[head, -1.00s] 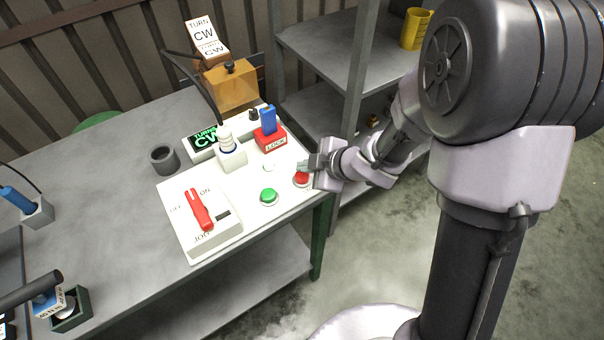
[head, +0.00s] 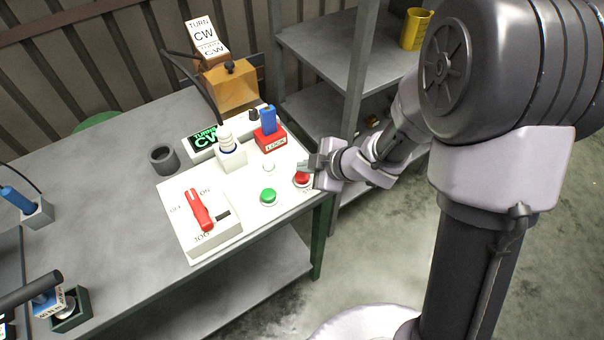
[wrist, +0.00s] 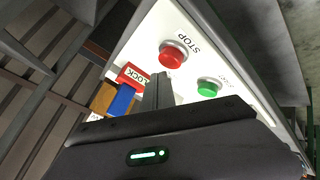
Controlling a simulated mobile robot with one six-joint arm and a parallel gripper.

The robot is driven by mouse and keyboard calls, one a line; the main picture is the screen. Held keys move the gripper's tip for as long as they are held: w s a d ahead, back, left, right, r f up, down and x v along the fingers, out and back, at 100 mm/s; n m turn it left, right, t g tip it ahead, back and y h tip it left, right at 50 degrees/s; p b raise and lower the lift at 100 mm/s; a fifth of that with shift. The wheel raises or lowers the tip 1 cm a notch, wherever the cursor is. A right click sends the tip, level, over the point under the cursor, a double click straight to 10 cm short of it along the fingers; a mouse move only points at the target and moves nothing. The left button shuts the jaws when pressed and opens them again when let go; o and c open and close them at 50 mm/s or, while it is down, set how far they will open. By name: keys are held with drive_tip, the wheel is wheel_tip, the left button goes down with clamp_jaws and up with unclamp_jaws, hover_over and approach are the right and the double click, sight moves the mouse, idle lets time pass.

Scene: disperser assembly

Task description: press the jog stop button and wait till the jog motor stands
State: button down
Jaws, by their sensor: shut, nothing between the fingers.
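The red stop button (head: 302,178) is at the right front corner of the white jog panel (head: 180,237). It also shows in the wrist view (wrist: 173,54), beside the word STOP. My gripper (head: 305,166) is shut and empty, with its fingertips right by the red button. The fingers also show in the wrist view (wrist: 157,88). I cannot tell whether they touch the button. The green button (head: 268,196) is to its left in the head view. The display (head: 207,138) is lit green and reads TURNING CW. The motor's motion cannot be judged.
A red switch lever (head: 200,210) sits between OFF and ON. A red LOCK block (head: 270,138) with a blue piece stands at the panel's back. A dark ring (head: 163,158) is on the table. A grey shelf (head: 330,45) stands close behind my gripper.

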sight(305, 177)
idle(0.3)
drive_tip(key=shift+f+b, duration=0.3)
drive_tip(key=shift+f, duration=0.15)
drive_tip(key=shift+f+b, duration=0.8)
drive_tip(key=shift+f, duration=0.1)
idle(0.7)
drive_tip(key=shift+r, duration=0.15)
drive_tip(key=shift+r+p, duration=1.2)
drive_tip(key=shift+p, duration=0.1)
wheel_tip(305, 177, up, 5)
drive_tip(key=p, duration=0.5)
drive_tip(key=shift+r, duration=0.15)
